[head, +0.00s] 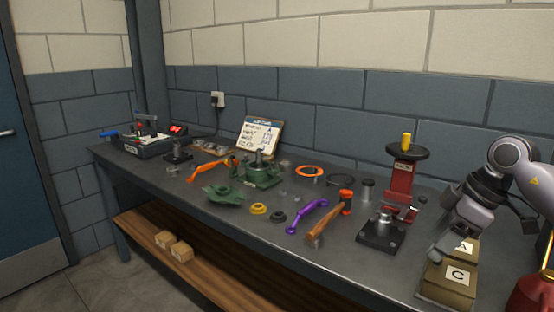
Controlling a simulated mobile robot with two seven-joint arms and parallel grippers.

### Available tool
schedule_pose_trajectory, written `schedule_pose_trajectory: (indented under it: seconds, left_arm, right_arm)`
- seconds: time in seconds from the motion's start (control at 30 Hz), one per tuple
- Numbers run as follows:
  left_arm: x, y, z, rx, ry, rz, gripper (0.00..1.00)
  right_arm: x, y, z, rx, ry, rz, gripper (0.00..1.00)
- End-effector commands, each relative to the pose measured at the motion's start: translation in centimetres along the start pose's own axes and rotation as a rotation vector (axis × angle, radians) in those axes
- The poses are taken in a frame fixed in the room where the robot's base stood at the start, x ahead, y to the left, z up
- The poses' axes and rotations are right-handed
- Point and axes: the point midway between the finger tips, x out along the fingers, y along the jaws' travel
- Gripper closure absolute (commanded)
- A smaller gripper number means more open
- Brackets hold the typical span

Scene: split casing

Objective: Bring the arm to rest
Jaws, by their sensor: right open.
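My right arm comes in from the right edge, and its gripper (438,247) hangs low over the right part of the bench, beside the boxes marked A (466,247) and C (446,287). The gripper is open, and I see nothing held in it. From this angle I cannot tell whether it touches a box. My left gripper is not in view. A green casing part (262,175) stands mid-bench, and a flatter green part (224,194) lies apart from it, nearer the front edge.
The dark bench (300,262) carries a red press (399,180), a black block (382,232), a hammer (330,218), a purple wrench (307,216), an orange tool (207,168) and rings. A red container (532,294) stands at the right corner. Two cartons sit on the lower shelf (205,262).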

Motion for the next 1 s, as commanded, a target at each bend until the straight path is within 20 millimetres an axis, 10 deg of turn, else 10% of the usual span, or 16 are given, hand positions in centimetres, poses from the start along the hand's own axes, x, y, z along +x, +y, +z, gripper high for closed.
schedule_pose_trajectory:
  seconds: [0.4,0.6,1.0]
  left_arm:
    - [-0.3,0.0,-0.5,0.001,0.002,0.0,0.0]
    - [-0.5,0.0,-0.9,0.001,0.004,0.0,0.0]
    - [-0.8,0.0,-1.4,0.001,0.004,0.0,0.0]
  right_arm:
    - [9.7,-9.8,-8.4,-0.408,0.591,-0.211,0.47]
    - [11.3,-14.7,-12.0,-0.449,1.019,-0.165,0.47]
    - [13.2,-15.8,-9.8,-0.018,1.425,0.306,0.47]
